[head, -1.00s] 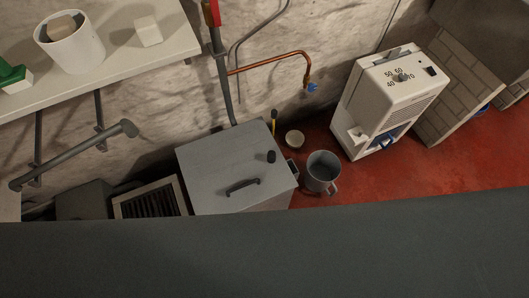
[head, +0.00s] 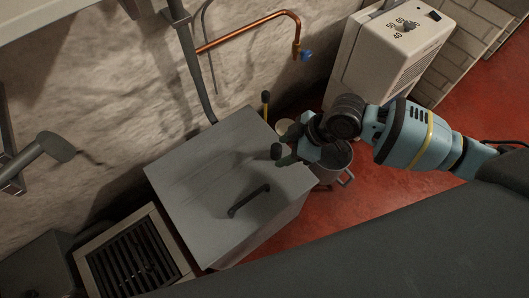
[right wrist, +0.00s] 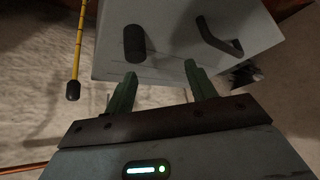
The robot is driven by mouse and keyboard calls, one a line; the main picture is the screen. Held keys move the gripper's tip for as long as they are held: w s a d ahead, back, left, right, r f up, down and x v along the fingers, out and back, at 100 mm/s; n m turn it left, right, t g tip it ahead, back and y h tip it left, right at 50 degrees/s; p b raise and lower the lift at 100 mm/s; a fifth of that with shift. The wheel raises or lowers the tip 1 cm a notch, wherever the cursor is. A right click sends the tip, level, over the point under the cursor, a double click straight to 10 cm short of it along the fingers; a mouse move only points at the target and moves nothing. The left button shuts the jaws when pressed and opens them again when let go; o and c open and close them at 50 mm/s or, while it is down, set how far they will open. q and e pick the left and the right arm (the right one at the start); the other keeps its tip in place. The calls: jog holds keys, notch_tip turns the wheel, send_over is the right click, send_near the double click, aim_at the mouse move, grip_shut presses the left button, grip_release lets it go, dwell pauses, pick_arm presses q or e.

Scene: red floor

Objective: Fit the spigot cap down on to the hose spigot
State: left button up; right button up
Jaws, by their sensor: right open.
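The spigot cap, seemingly the small dark cylinder (head: 277,151), stands on the lid of a grey box. It also shows in the right wrist view (right wrist: 135,43), just beyond my fingers. My right gripper (head: 292,148) is over the box's right edge, close to the cap. In the right wrist view my right gripper (right wrist: 160,72) has its two green fingers apart with nothing between them. The hose spigot, apparently the copper pipe's down-turned end with a blue part (head: 305,54), is on the wall behind. My left gripper is not in view.
The grey box (head: 205,160) has a dark handle (head: 248,201) on its lid. A grey bucket (head: 341,166) stands partly behind my gripper. A yellow rod (head: 266,112) rises behind the box. A white dehumidifier-like unit (head: 370,60) stands back right. Red floor shows at right.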

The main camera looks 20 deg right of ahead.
aim_at(277, 147)
jog(key=w+b, duration=0.1)
jog(key=w+d+f, duration=0.1)
jog(key=shift+w+d+h+b, duration=0.2)
jog(key=shift+w+h+b, duration=0.1)
jog(key=shift+w+b, duration=0.05)
jog(key=shift+w+d+r, duration=0.1)
jog(key=shift+w+d, duration=0.05)
jog(key=shift+w, duration=0.15)
jog(key=shift+b+x, duration=0.7)
jog(key=shift+x, duration=0.6)
jog(key=shift+f, duration=0.45)
jog(key=b+x, duration=0.2)
jog(key=x, duration=0.2)
jog(key=shift+s+f+b, duration=0.15)
jog(key=shift+b, duration=0.15)
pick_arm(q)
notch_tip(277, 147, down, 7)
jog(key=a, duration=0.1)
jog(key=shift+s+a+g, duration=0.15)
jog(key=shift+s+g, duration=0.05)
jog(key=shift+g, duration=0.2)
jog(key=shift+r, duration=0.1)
pick_arm(e)
jog(key=shift+c, duration=0.4)
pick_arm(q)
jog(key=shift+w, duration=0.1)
pick_arm(e)
jog(key=c, duration=1)
